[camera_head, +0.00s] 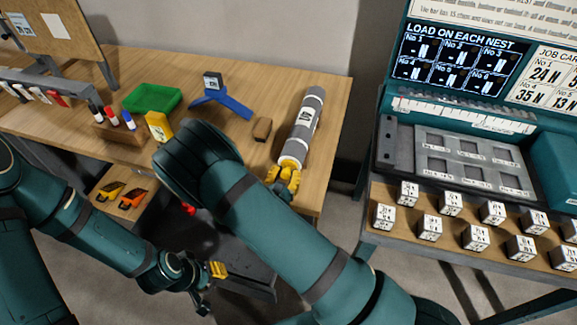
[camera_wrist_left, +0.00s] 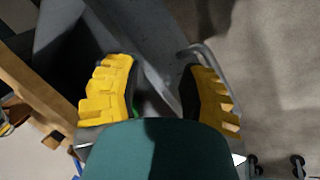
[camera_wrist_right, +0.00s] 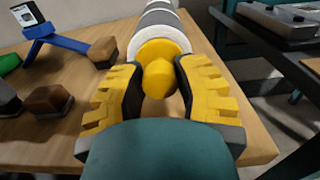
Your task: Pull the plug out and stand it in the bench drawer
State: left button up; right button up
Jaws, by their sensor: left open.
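The plug (camera_wrist_right: 158,79) is a yellow knob with a round flange at the near end of a grey banded roll (camera_head: 305,125), which lies on the bench. The flange sits against the roll's white end ring. My right gripper (camera_wrist_right: 160,85) is at this end, its fingers on both sides of the knob; whether they press on it is unclear. In the head view its yellow fingers (camera_head: 284,176) hide the plug. My left gripper (camera_wrist_left: 160,90) is open, low beside a dark grey drawer-like box (camera_head: 245,275) under the bench. A grey curved bar (camera_wrist_left: 205,55) shows near its right finger.
On the bench (camera_head: 330,95) are a brown block (camera_head: 262,129), a blue stand (camera_head: 225,104), a green tray (camera_head: 152,98) and a marker rack. Orange-handled tools (camera_head: 130,197) lie in a wooden compartment below. A console with several white cubes stands right, across a gap.

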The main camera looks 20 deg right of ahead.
jog(key=shift+c, duration=1)
jog(key=shift+r, duration=0.15)
jog(key=shift+s, duration=0.1)
jog(key=shift+p+v, duration=0.35)
jog(key=shift+v, duration=2.6)
